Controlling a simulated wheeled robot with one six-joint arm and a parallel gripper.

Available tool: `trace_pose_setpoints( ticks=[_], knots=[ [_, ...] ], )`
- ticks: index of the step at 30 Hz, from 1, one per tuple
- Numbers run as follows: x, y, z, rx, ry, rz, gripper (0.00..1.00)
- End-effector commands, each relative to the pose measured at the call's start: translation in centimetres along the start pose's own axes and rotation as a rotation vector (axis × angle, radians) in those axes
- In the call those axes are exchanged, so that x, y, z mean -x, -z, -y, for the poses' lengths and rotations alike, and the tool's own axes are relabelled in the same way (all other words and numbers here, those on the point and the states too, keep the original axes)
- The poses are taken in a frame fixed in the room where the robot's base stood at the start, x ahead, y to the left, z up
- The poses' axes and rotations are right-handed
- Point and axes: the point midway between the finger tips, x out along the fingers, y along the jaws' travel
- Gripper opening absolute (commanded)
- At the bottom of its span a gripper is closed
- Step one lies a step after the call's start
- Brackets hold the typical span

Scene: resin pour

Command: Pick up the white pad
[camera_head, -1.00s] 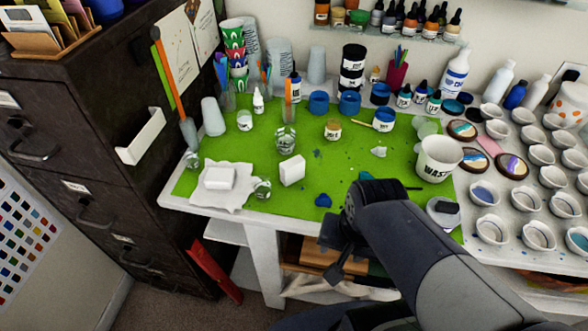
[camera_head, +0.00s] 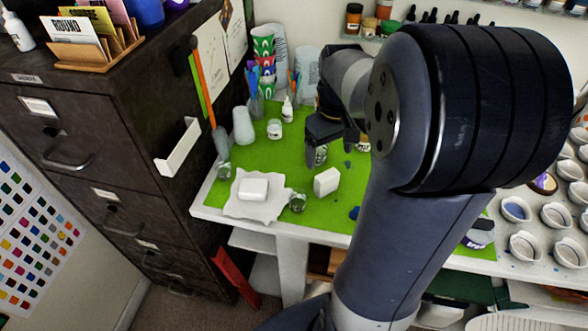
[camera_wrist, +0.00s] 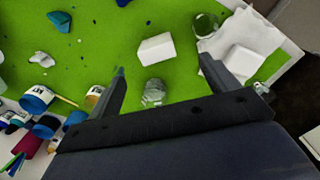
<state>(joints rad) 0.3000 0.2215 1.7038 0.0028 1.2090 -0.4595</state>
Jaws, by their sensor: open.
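Two white pad-like blocks are in view. One white block (camera_head: 327,181) stands on the green mat (camera_head: 222,203); it also shows in the wrist view (camera_wrist: 156,49). A flatter white block (camera_head: 253,187) lies on a crumpled white sheet (camera_head: 240,209) at the mat's left end; it also shows in the wrist view (camera_wrist: 240,63). I cannot tell which one is the pad named. My gripper (camera_wrist: 162,65) is open and empty, above the mat. In the wrist view the standing block lies just beyond the gap between its fingertips. My arm hides much of the table in the head view.
A clear jar (camera_wrist: 153,92) is between my fingers in the wrist view. Another jar (camera_head: 297,201) stands between the two blocks. Stacked cups (camera_head: 264,50) and a white cup (camera_head: 243,125) are behind. A dark cabinet (camera_head: 110,130) stands at the left.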

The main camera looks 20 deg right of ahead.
Motion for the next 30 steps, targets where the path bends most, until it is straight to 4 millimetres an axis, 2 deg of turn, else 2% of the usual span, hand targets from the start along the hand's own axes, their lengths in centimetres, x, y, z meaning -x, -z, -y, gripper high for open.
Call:
trace_pose_setpoints(
  ticks=[4, 12, 19, 25, 30],
  knots=[
    [-0.5, 0.6, -1.0, 0.032, 0.002, 0.011, 0.82],
    [-4.5, 0.5, -1.0, 0.034, 0.003, 0.012, 0.82],
    [-6.2, 0.4, -1.1, 0.033, 0.003, 0.011, 0.82],
    [-9.2, 0.1, -1.3, 0.033, 0.004, 0.013, 0.82],
    [-10.6, 0.2, -1.3, 0.033, 0.002, 0.009, 0.82]
  ],
)
